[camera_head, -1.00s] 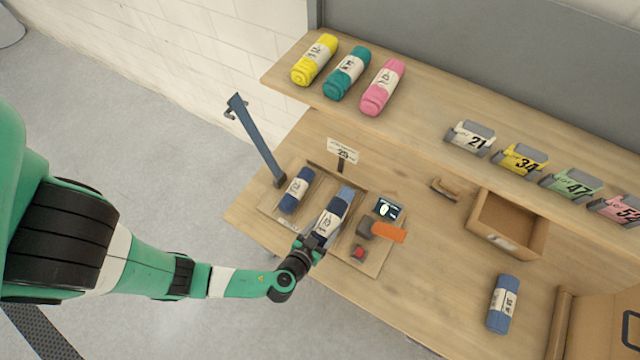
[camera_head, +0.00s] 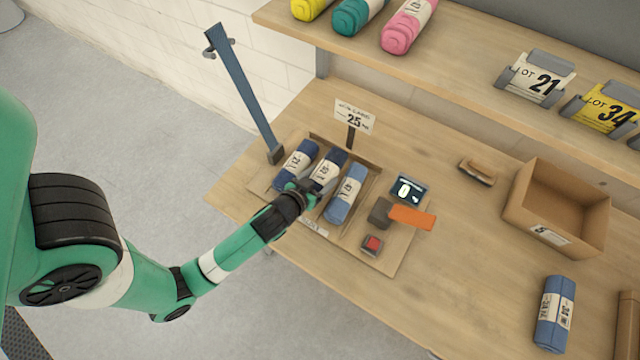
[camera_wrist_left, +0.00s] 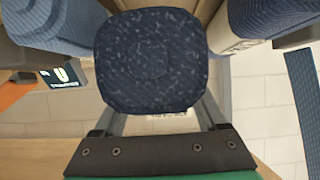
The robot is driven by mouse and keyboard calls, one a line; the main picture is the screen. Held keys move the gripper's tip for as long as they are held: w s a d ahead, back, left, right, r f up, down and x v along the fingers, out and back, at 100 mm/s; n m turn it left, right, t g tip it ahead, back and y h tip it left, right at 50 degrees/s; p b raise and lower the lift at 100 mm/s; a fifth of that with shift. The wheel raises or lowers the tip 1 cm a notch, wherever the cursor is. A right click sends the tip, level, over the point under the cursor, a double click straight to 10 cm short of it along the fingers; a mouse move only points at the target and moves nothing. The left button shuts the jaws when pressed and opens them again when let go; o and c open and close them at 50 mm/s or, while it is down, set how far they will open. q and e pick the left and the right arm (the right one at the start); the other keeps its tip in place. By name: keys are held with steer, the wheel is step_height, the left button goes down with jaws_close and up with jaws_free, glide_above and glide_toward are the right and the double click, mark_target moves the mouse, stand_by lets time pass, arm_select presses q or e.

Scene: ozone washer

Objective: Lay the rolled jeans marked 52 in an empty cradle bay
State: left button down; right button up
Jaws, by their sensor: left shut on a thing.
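A dark navy jeans roll (camera_head: 327,172) with a white label is between the fingers of my left gripper (camera_head: 303,190). The gripper is shut on it at its near end. In the left wrist view the roll's speckled round end (camera_wrist_left: 151,61) fills the space between the fingers. The roll is over or in the middle of the cradle (camera_head: 262,186). I cannot tell whether it rests there. A navy roll (camera_head: 296,166) lies to its left and a lighter blue roll (camera_head: 345,194) to its right. The label numbers are too small to read surely. My right gripper is not in view.
A post (camera_head: 243,95) stands behind the cradle's left side, and a sign (camera_head: 354,116) behind its middle. To the right are a display (camera_head: 409,189), an orange piece (camera_head: 412,217) and a red button (camera_head: 372,243). Another blue roll (camera_head: 555,313) and an open box (camera_head: 511,204) are farther right.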

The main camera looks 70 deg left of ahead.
arm_select(q)
steer(key=shift+w+a+f, duration=0.2)
steer(key=shift+a+f, duration=0.35)
steer(key=shift+f, duration=0.05)
steer(key=f, duration=0.2)
steer(key=f+b, duration=0.1)
steer(key=shift+a+f, duration=0.2)
steer(key=shift+f, duration=0.2)
steer(key=shift+c, duration=1)
jaws_free()
